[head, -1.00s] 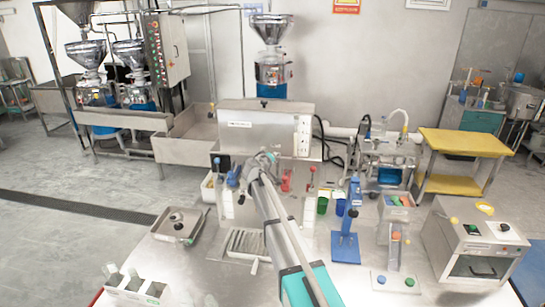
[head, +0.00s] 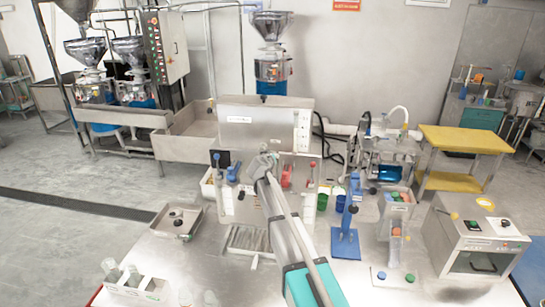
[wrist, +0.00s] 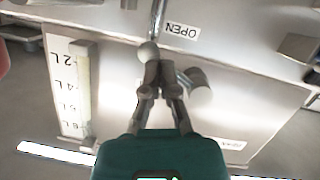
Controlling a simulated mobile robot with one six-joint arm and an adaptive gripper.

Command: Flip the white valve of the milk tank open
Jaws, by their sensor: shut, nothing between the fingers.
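The milk tank, a steel box, stands at the back of the table in the head view (head: 265,115). In the wrist view its front panel (wrist: 235,100) fills most of the picture upside down, with a litre gauge and an OPEN label. A pale round knob (wrist: 148,53), likely part of the white valve, shows beside a metal rod. A pale short cylinder (wrist: 199,90) is to its right. My gripper (wrist: 163,70) is shut and empty, its fingertips close to the knob; touching or apart I cannot tell. In the head view my gripper (head: 263,160) is low before the tank, covering the valve.
Tall lever stands flank the gripper, including one at the left (head: 228,195) and one at the right (head: 310,195). A blue stand (head: 345,240) and a grey machine (head: 472,240) are farther right. A small tray (head: 178,222) is at the left. Bare table shows at the front.

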